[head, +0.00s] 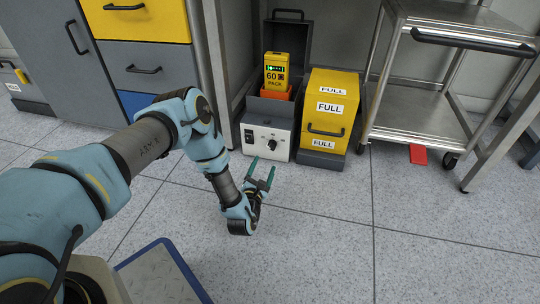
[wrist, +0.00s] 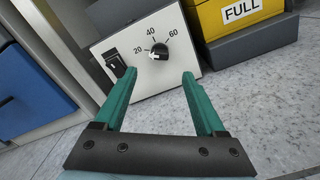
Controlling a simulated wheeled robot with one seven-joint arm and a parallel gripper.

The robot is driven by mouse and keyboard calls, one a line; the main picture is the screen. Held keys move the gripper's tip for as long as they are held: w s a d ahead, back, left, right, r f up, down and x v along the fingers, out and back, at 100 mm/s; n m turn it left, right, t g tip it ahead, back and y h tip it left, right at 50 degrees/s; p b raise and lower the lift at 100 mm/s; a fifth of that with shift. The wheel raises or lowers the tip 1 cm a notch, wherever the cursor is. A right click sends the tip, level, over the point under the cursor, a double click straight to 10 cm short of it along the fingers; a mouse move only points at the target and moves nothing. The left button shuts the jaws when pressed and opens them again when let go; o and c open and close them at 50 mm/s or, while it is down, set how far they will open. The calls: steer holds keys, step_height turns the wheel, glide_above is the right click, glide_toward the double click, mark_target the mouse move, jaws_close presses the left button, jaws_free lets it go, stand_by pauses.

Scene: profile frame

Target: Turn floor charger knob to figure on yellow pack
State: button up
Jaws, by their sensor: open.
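The floor charger (head: 267,136) is a white-fronted box on the floor with a black knob (head: 270,144). In the wrist view the knob (wrist: 159,52) has the figures 20, 40 and 60 around it. Its white mark is on its left side, on the side of the 20. The yellow pack (head: 277,72) stands upright in an orange holder on the charger and reads "60 PACK", with green lights above. My gripper (head: 262,167) is open and empty, low in front of the charger. In the wrist view its green fingers (wrist: 158,75) point at the charger front, apart from the knob.
A black switch (wrist: 114,64) is left of the knob. A yellow bin (head: 328,112) marked "FULL" stands close on the charger's right, and a drawer cabinet (head: 150,65) on its left. A steel cart (head: 430,110) is farther right. The floor in front is clear.

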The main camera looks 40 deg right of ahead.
mark_target(271, 149)
steer(key=b+x, duration=0.3)
steer(key=x, duration=0.4)
steer(key=shift+w+d+f, duration=0.1)
steer(key=shift+w+d, duration=0.4)
steer(key=shift+d, duration=0.15)
steer(key=shift+c, duration=0.3)
jaws_close()
